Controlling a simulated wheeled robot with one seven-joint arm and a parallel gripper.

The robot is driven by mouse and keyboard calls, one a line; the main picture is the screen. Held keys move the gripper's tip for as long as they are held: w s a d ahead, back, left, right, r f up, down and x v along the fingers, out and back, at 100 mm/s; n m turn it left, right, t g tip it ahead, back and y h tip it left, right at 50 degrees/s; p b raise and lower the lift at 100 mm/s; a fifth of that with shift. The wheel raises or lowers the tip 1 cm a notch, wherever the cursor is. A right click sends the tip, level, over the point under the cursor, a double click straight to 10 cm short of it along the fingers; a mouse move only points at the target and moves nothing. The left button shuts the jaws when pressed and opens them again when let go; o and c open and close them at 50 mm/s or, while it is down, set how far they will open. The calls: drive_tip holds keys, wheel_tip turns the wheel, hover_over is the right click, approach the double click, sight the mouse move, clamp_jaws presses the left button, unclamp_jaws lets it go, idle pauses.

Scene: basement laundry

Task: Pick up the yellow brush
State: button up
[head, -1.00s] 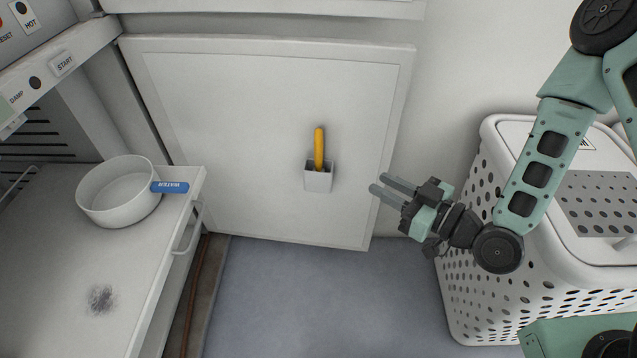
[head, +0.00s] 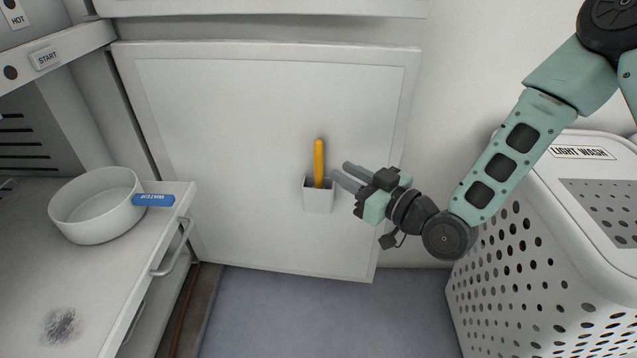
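The yellow brush (head: 319,160) stands upright in a small white holder (head: 317,197) fixed to the pale cabinet door. Only its yellow handle shows; its lower end is hidden inside the holder. My gripper (head: 341,177) is just to the right of the holder and the handle's lower part, pointing left. Its two grey fingers are apart with a gap between them, and nothing shows in the gap. The fingertips look close to the holder, but I cannot tell the exact distance in depth.
A perforated white hamper (head: 540,265) labelled "LIGHT WASH" stands at right. Blue-grey floor (head: 320,315) is clear between them.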

sight(322, 158)
drive_tip(key=shift+r+b+x, duration=0.2)
drive_tip(key=shift+b+x, duration=1)
drive_tip(key=shift+x, duration=1.75)
clamp_jaws()
